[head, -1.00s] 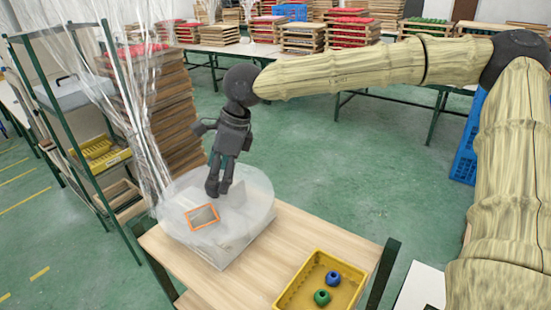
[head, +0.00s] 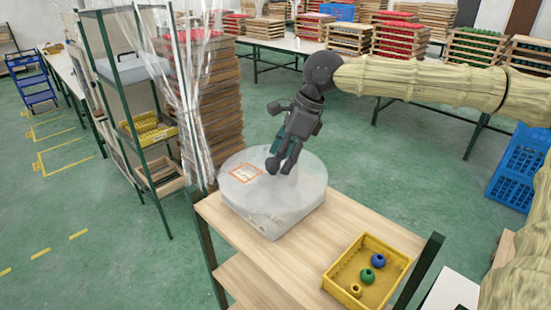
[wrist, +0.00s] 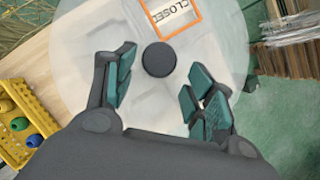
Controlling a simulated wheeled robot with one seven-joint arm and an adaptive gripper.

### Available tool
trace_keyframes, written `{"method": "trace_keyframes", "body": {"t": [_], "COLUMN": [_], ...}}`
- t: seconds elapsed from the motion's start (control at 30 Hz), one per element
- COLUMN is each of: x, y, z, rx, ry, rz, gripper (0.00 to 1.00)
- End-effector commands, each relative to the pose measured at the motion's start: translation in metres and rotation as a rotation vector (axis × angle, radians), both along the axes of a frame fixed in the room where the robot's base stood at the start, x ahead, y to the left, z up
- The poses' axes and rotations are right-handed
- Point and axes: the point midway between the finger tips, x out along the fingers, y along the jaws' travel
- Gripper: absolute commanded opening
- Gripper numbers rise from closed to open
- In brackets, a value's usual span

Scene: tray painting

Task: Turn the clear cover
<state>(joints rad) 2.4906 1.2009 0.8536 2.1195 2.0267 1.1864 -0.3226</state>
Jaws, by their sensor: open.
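The clear cover (head: 235,187) is a round, translucent disc lying flat over a pale, square-cornered box (head: 285,220) on the wooden table. An orange square outline (head: 246,173) is on the cover, left of my gripper. In the wrist view, the cover (wrist: 90,35) has a dark round knob (wrist: 158,60) near its middle, and the word "CLOSED" (wrist: 172,10) shows inside the orange outline. My gripper (wrist: 163,82) is open, its teal-padded fingers apart on either side of the knob, holding nothing.
A yellow bin (head: 335,283) with blue, green and yellow pieces stands at the table's front right. Clear hanging plastic (head: 190,90) and a green-framed shelf (head: 125,120) are behind left. Bare tabletop (head: 250,240) lies in front of the cover.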

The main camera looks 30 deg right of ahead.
Motion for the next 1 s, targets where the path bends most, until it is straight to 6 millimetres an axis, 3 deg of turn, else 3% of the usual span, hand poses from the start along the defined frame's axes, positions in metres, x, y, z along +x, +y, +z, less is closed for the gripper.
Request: {"method": "trace_keyframes", "body": {"t": [0.33, 0.6, 0.8, 1.0], "x": [-0.012, -0.022, -0.025, -0.025], "y": [0.015, 0.011, -0.003, -0.024], "z": [0.057, 0.098, 0.112, 0.112], "rx": [-0.026, -0.034, -0.028, -0.014], "ry": [-0.004, -0.003, -0.002, -0.001], "rz": [0.002, 0.004, 0.003, 0.002], "gripper": [0.54, 0.54, 0.54, 0.54]}}
